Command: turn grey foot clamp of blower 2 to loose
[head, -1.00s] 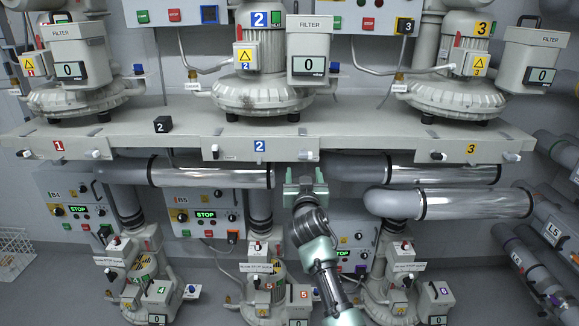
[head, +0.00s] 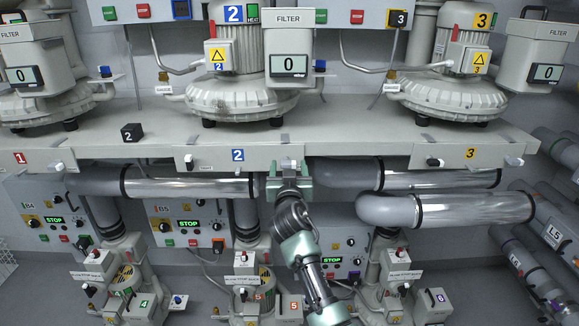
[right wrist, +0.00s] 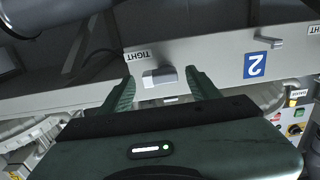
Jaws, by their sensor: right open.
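Blower 2 (head: 228,90) stands on a grey shelf and carries a blue 2 label. A blue 2 plate (head: 238,155) also marks the shelf front and shows upside down in the right wrist view (right wrist: 257,65). The grey foot clamp (right wrist: 160,77) sits on the shelf front, with a TIGHT label beside it. My right gripper (head: 288,178) is at the shelf front, right of the 2 plate. In the right wrist view its open fingers (right wrist: 159,84) stand on either side of the clamp; contact cannot be told. My left gripper is not in view.
Another clamp (head: 189,163) is on the shelf front left of the 2 plate. Shiny pipes (head: 450,208) run below the shelf. Panels with STOP displays (head: 188,223) and smaller blowers (head: 128,290) stand below and behind my right arm.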

